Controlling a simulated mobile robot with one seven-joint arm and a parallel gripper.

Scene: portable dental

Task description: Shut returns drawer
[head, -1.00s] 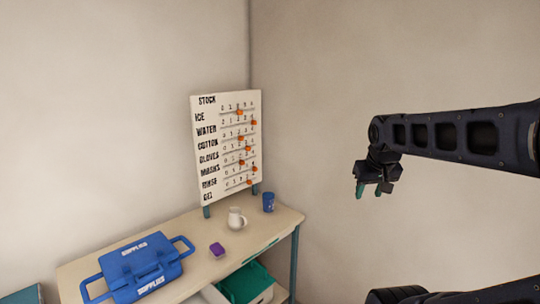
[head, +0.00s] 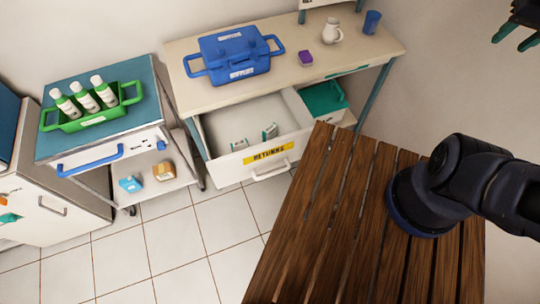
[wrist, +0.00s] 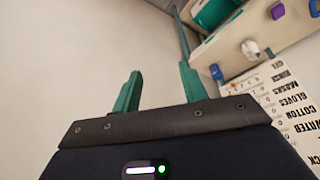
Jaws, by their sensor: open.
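The returns drawer (head: 225,125) is pulled out from under the cream table, with a yellow "RETURNS" label and a pale handle (head: 272,170) on its front. A few small packets (head: 270,131) lie inside it. My gripper (head: 516,42) is at the upper right of the head view, partly cut off, well to the right of the drawer and empty. In the wrist view my gripper (wrist: 160,95) shows two teal fingers spread apart with nothing between them. The drawer cannot be made out in the wrist view.
The table (head: 190,52) bears a blue supplies case (head: 235,52), a purple block (head: 305,58), a white jug (head: 332,30) and a blue cup (head: 372,21). A trolley (head: 45,150) with a green bottle carrier (head: 95,119) stands left. My slatted wooden deck reaches close to the drawer's front right.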

